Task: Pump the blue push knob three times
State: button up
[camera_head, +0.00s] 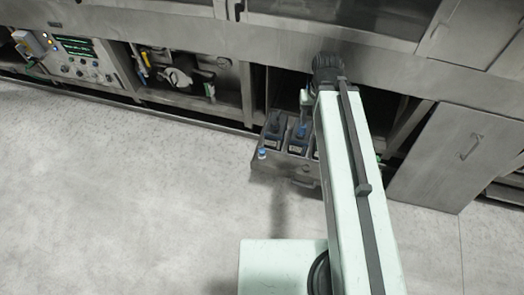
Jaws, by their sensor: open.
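A small blue knob (262,153) with a pale base stands upright at the front left corner of a pulled-out grey drawer (262,174). It is small in the picture, and I cannot tell how far it is pressed. My pale green arm rises from the bottom right and bends at a dark joint near the cabinet edge. A pale piece beside the arm, above the drawer, seems to be part of my arm. I cannot make out my gripper's fingers; my arm blocks the view there. The right side of the drawer is also hidden behind my arm.
Dark containers with blue parts (297,137) sit in the drawer. A steel cabinet door (460,155) stands to the right. An open bay with a pump-like part (178,78) and an instrument panel (88,62) lie left. The floor (120,190) in front is clear.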

grip_shut()
dwell(1.4)
